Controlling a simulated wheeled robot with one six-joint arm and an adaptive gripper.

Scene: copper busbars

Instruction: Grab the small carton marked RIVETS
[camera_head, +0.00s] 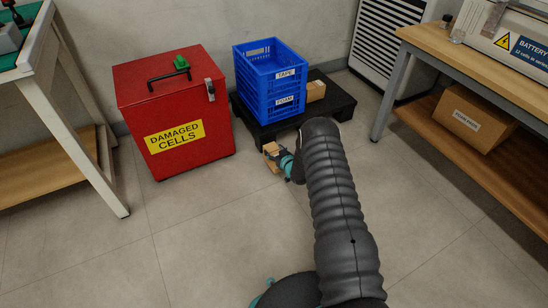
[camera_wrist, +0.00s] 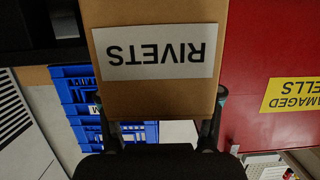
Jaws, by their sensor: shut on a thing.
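The small brown carton (camera_wrist: 155,97) has a white label reading RIVETS, upside down in the wrist view. In the head view the carton (camera_head: 271,157) is held above the floor, in front of the black pallet. My gripper (camera_wrist: 162,110) is shut on it, with one finger against each side. In the head view my gripper (camera_head: 283,160) is partly hidden by my arm. The carton's far side is out of sight.
A red DAMAGED CELLS box (camera_head: 180,110) stands left. Blue crates labelled TAPE (camera_head: 262,75) and FOAM (camera_head: 262,105) are stacked on a black pallet (camera_head: 335,100), with another small carton (camera_head: 315,91) beside them. A wooden bench (camera_head: 450,55) is right. The front floor is clear.

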